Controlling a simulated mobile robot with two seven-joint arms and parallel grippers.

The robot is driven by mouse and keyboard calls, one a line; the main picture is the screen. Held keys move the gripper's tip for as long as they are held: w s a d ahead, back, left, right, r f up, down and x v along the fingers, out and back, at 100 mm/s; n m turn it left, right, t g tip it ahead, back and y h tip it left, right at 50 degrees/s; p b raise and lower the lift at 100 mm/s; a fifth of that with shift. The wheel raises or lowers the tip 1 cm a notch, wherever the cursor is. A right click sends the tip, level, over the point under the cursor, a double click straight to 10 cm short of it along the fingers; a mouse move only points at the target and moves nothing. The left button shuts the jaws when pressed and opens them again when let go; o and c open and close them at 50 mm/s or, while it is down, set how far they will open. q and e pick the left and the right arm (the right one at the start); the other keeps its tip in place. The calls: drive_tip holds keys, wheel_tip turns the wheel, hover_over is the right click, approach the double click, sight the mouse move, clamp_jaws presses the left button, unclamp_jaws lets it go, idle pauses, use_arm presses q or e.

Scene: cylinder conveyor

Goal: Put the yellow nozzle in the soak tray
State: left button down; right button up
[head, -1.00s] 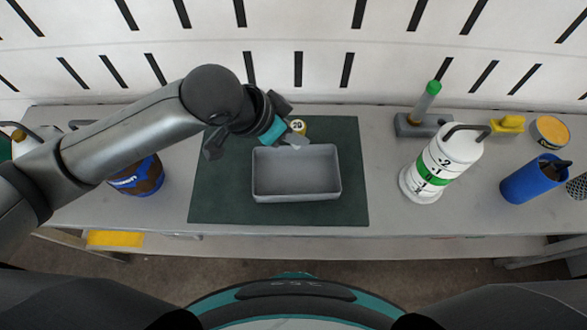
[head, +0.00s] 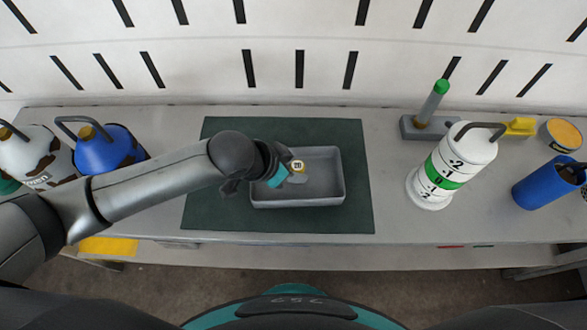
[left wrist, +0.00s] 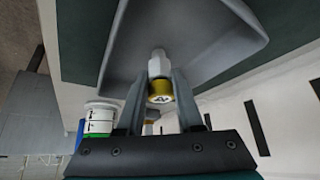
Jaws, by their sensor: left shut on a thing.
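The yellow nozzle (head: 298,165) has a round end with a dark number on a pale face. In the left wrist view the nozzle (left wrist: 160,91) shows a yellow collar and a pale tip between the fingers. My left gripper (head: 297,177) is shut on it, over the left half of the soak tray. The soak tray (head: 328,203) is a grey, open rectangular tray on a dark green mat. It also fills the top of the left wrist view (left wrist: 215,30). I cannot tell whether the nozzle touches the tray floor. My right gripper is not in view.
The green mat (head: 225,215) has free room around the tray. A white bottle with a green band (head: 450,165) and a blue cylinder (head: 540,185) stand to the right. A green-topped post on a grey base (head: 425,130) stands behind. Blue (head: 105,150) and white jugs stand left.

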use_arm(q)
drive_tip(key=c, duration=0.5)
unclamp_jaws()
drive_tip(key=shift+c, duration=0.2)
drive_tip(key=shift+r, duration=0.1)
drive_tip(key=p+v, duration=0.3)
drive_tip(key=v, duration=0.9)
drive_tip(key=shift+p, duration=0.35)
